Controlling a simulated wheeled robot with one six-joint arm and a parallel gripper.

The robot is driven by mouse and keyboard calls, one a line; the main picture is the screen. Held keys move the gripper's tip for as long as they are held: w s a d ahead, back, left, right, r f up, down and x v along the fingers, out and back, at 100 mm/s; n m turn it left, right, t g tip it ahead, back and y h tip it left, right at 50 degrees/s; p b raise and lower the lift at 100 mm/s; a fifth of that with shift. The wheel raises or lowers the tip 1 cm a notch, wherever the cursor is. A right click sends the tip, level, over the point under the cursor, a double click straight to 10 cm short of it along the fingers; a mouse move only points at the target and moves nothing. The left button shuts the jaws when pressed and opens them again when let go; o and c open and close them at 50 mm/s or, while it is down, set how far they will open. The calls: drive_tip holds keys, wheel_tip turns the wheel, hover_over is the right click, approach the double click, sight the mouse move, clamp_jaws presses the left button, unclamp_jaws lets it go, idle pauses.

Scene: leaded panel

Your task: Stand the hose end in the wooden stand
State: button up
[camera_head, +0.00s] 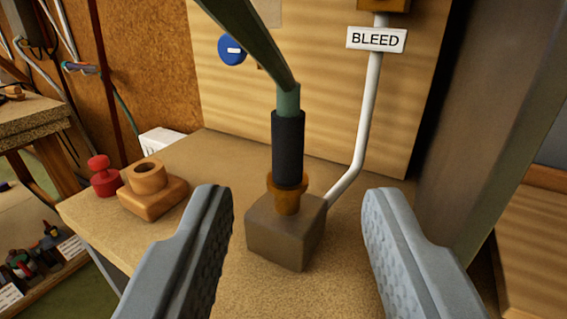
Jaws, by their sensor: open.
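The hose end is a black sleeve (288,148) at the bottom of a green hose (252,40). It stands upright on a brass fitting (287,192) on top of a brown block (286,232). The wooden stand (153,188) is a small block with a round holed collar, on the bench to the left; nothing is in its hole. My gripper (292,240) is open and empty. Its two grey fingers are in the foreground, one on each side of the brown block, and apart from the hose end.
A red knobbed cap (104,176) stands left of the wooden stand. A white pipe (368,110) runs from the block up past a BLEED label (376,39). A grey post (475,130) rises at right. The bench top (215,165) is clear between stand and block.

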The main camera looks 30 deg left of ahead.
sight(288, 103)
drive_tip(key=x, duration=1.1)
drive_tip(key=shift+a+f, duration=0.1)
drive_tip(key=shift+a, duration=0.05)
drive_tip(key=shift+f+x, duration=0.15)
drive_tip(key=shift+x, duration=1.15)
drive_tip(key=shift+f+x, duration=0.1)
drive_tip(key=shift+x, duration=1.25)
drive_tip(key=shift+s+a, duration=0.1)
drive_tip(key=shift+s, duration=0.05)
clamp_jaws()
